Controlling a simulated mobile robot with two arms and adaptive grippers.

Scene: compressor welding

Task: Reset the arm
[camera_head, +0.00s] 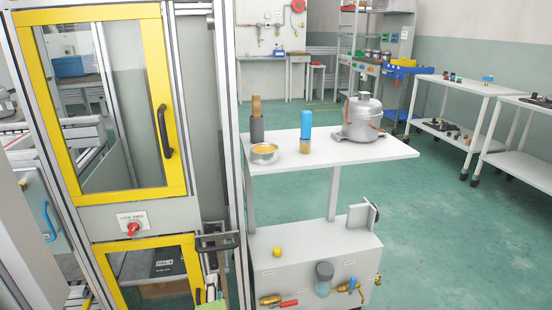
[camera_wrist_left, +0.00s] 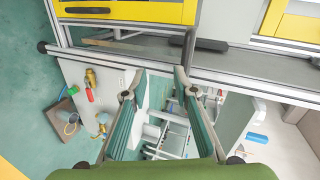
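My left gripper (camera_head: 210,290) is partly in view at the bottom of the head view, low in front of the yellow-framed cabinet. In the left wrist view its two teal-padded fingers (camera_wrist_left: 160,74) stand apart, with nothing between them but the background. The green gripper body fills the bottom of that view. My right gripper is not in view.
The yellow-framed cabinet (camera_head: 175,100) with a black handle (camera_head: 165,131) stands close at left. A white trolley (camera_head: 367,154) carries a grey compressor (camera_head: 361,120), a blue-topped bottle (camera_head: 306,123) and a round tin (camera_head: 265,153). Green floor (camera_head: 470,240) is clear at right.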

